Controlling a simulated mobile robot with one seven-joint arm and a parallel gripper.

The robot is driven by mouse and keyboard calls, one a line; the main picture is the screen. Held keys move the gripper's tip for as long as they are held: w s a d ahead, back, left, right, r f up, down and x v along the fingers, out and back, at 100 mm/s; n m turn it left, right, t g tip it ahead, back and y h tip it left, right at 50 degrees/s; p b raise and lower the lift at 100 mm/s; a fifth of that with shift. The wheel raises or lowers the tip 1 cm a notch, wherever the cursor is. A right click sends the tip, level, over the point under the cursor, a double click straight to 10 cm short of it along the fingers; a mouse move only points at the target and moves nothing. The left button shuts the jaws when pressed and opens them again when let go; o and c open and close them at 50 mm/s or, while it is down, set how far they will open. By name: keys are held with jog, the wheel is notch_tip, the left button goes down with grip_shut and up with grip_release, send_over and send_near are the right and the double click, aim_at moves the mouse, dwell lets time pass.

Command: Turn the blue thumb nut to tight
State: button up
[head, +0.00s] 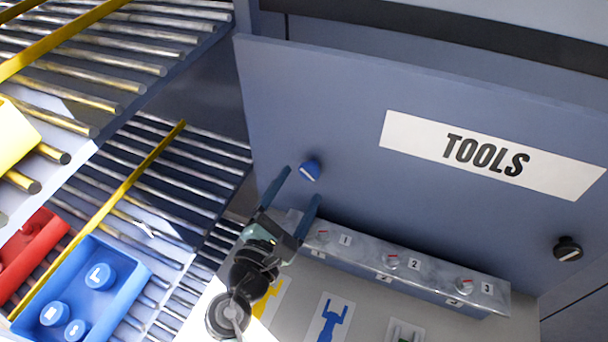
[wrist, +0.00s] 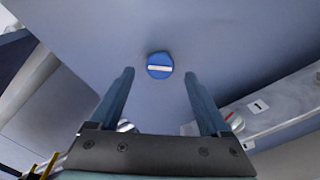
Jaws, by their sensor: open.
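The blue thumb nut (head: 309,170) is a small round knob with a white line, on the grey-blue panel left of the TOOLS label (head: 495,155). In the wrist view the nut (wrist: 159,66) shows face-on, its white line nearly level. My gripper (head: 296,186) is open and empty, just below and left of the nut in the head view. In the wrist view its two fingers (wrist: 159,74) point toward the panel, one on each side of the nut's position. I cannot tell the exact gap between fingertips and nut; no contact is visible.
A black knob (head: 568,249) is at the panel's right. A metal rail (head: 420,274) with red-marked dials numbered 1, 2, 3 runs below the panel, close to my gripper. Roller racks fill the left, with a blue tray (head: 130,268) and a red bin (head: 32,243).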

aim_at(308, 175)
jog(key=shift+x, duration=1.55)
grip_shut()
jog(key=shift+f+m+b, duration=0.1)
jog(key=shift+m+b, duration=0.2)
jog(key=shift+m, duration=0.1)
jog(key=m+b, duration=0.4)
jog(key=shift+f+m, duration=0.15)
jog(key=shift+m, duration=0.25)
jog(key=m+b, duration=0.3)
jog(key=m, duration=0.1)
jog(key=shift+m+b, duration=1.25)
jog(key=shift+m, duration=0.35)
jog(key=shift+r, duration=0.2)
